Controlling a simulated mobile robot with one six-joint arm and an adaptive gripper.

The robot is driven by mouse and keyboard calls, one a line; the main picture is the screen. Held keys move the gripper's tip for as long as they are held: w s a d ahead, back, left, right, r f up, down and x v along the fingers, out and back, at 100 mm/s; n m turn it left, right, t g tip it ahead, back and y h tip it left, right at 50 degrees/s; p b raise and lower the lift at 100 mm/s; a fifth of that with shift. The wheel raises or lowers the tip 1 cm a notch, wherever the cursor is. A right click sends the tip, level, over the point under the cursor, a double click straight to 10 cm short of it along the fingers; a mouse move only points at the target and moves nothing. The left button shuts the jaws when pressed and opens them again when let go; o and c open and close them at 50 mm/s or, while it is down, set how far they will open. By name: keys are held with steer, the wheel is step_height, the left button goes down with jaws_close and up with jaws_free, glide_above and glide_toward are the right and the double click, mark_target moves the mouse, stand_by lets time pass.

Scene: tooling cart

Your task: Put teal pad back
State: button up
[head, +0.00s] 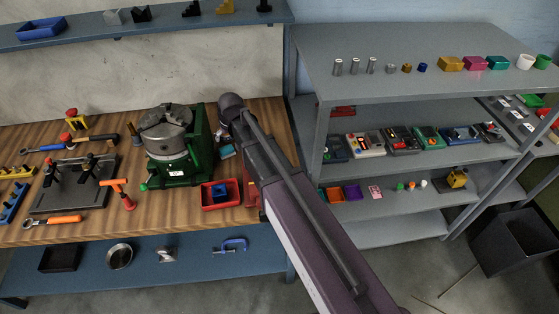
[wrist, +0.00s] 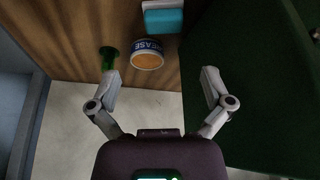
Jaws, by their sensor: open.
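A teal pad with a pale top layer (wrist: 163,19) lies on the wooden bench at the top of the wrist view. In the head view a small teal item (head: 227,151), which looks like the same pad, lies between the green chuck fixture and my arm. My gripper (wrist: 160,78) is open and empty, with its fingers spread wide. The pad lies ahead of the fingertips and is apart from them. In the head view my arm hides most of my gripper.
A tin marked GREASE (wrist: 147,54) stands just in front of the pad, with a green item (wrist: 107,58) to its left. A dark green wall (wrist: 255,80) rises close to the right finger. A red tray with a blue box (head: 206,203) sits near the bench edge.

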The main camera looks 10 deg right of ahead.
steer(key=shift+m+g+h, duration=0.5)
steer(key=shift+m+g, duration=0.3)
steer(key=s+d, duration=0.2)
steer(key=d, duration=0.1)
steer(key=s+d, duration=0.3)
steer(key=s+d+f, duration=0.1)
steer(key=s+d, duration=0.2)
steer(key=d, duration=0.1)
steer(key=shift+s, duration=0.15)
steer(key=s+d+m+g, duration=0.2)
steer(key=s+d, duration=0.9)
steer(key=s, duration=0.2)
steer(key=shift+f+g+h, duration=0.15)
steer(key=shift+g+h, duration=0.15)
steer(key=shift+w, duration=0.1)
steer(key=shift+a, duration=0.1)
steer(key=c, duration=0.6)
